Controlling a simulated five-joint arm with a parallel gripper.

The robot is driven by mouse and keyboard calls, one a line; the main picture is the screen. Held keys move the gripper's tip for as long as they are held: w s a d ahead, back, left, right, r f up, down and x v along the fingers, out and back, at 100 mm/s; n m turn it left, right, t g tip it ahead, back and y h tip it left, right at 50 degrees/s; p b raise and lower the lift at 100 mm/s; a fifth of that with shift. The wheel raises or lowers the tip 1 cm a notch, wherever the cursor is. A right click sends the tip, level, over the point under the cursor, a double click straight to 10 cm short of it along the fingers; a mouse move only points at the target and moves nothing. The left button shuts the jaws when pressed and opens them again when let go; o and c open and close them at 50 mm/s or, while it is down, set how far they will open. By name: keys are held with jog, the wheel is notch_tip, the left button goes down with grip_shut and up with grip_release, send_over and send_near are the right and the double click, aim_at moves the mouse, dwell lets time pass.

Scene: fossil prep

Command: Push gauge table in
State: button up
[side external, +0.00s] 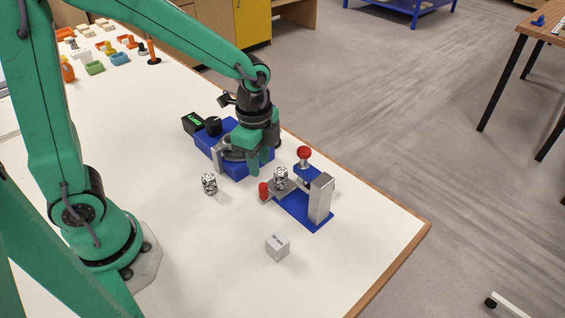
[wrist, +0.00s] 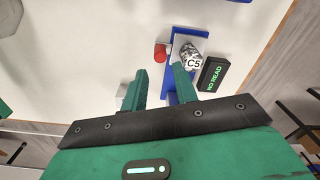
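The gauge stands in the middle right of the side external view, with a blue base (side external: 303,211), a silver upright (side external: 320,198) and a red ball knob (side external: 303,152). Its silver table (side external: 286,189) reaches past the base's left side and ends in a red handle (side external: 263,191). A black-and-white patterned piece (side external: 280,177) sits on the table. In the wrist view, a piece marked C5 (wrist: 191,62) is beside a red handle (wrist: 160,52). My gripper (side external: 262,160) is open and empty, just behind the handle; its fingers are apart in the wrist view (wrist: 160,72).
A second blue device (side external: 235,160) with a black display box (side external: 192,122) stands behind my gripper. Another patterned piece (side external: 209,183) and a grey block (side external: 278,246) stand on the white table. A display (wrist: 214,76) reads NO READ. The front right is clear.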

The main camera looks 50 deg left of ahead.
aim_at(263, 185)
jog(key=shift+w+d+f+m, duration=0.15)
jog(key=shift+d+f+m, duration=0.1)
jog(key=shift+f+m, duration=0.25)
jog(key=shift+f, duration=0.1)
jog(key=shift+f, duration=3.85)
grip_shut()
